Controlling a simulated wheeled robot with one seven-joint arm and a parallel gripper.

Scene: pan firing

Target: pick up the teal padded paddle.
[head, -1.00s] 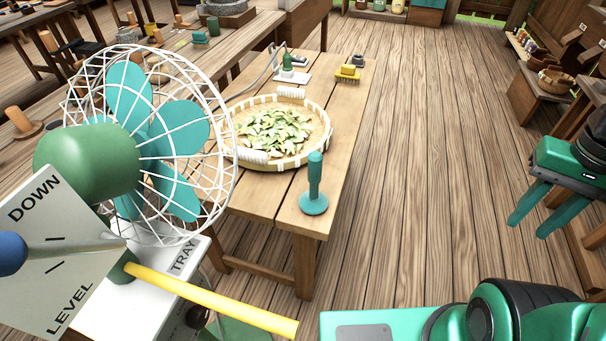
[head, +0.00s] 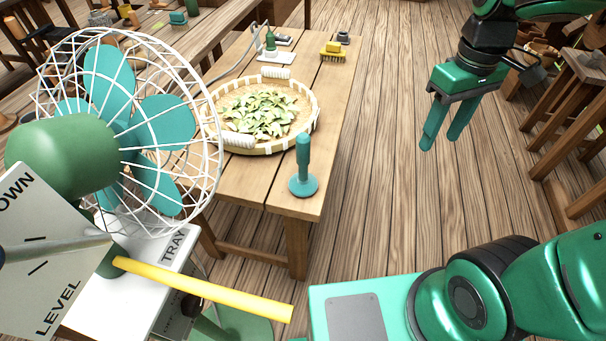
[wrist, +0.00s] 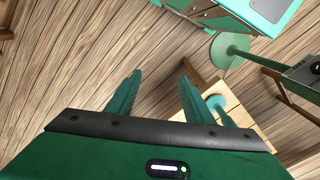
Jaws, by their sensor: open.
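The teal padded paddle (head: 303,166) stands upright on its round base at the near right corner of the wooden table (head: 330,120). In the wrist view the paddle (wrist: 217,102) shows from above, beyond the right fingertip. My gripper (head: 444,143) is open and empty. It hangs over the floor to the right of the table, apart from the paddle, with its fingers pointing down. In the wrist view both fingers (wrist: 160,76) are spread with nothing between them.
A round tray of green leaves (head: 314,120) lies on the table behind the paddle. A caged fan (head: 120,130) stands at left, with a yellow bar (head: 200,288) low in front. A yellow brush (head: 333,52) lies at the table's far end.

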